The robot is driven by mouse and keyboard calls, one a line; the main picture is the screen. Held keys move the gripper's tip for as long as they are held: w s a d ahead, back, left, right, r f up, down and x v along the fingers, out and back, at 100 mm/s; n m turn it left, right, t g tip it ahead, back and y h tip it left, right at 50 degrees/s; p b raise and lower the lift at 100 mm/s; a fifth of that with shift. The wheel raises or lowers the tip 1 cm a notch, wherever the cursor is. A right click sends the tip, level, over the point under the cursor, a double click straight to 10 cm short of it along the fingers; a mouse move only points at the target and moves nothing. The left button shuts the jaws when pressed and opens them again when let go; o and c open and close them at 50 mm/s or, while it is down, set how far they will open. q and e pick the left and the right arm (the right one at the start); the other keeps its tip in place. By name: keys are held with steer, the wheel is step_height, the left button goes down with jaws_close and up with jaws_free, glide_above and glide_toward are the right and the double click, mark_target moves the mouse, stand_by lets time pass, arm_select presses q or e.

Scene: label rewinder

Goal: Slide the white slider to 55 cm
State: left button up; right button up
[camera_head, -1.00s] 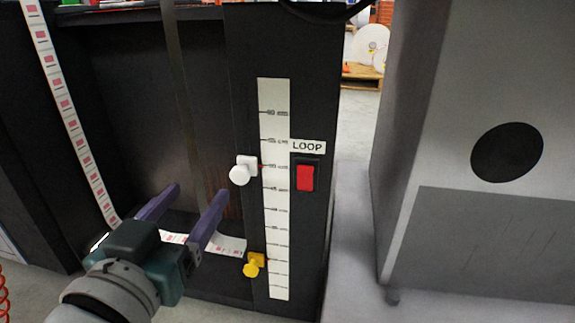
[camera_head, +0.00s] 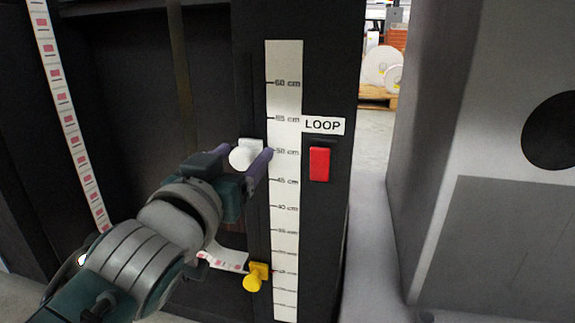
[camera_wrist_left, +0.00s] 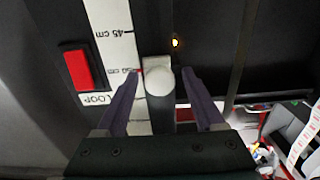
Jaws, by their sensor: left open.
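The white slider (camera_head: 247,152) sits on the left edge of the scale strip (camera_head: 285,190), at the 50 cm mark. My left gripper (camera_head: 246,158) is open, with its purple fingers at the slider, one on each side of the knob in the picture. In the left wrist view the white slider (camera_wrist_left: 160,80) lies between the two spread fingers of the gripper (camera_wrist_left: 162,100), with gaps on both sides. The 55 cm mark is the labelled line above the slider in the head view. My right gripper is in neither view.
A yellow slider (camera_head: 257,277) sits lower on the same scale. A red switch (camera_head: 320,164) and a LOOP label (camera_head: 323,125) are right of the scale. A printed label web (camera_head: 68,115) hangs at the left. A large grey cabinet (camera_head: 480,220) stands at the right.

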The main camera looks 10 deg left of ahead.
arm_select(q)
steer(key=shift+w, duration=0.1)
jaws_close()
stand_by(0.6)
stand_by(0.8)
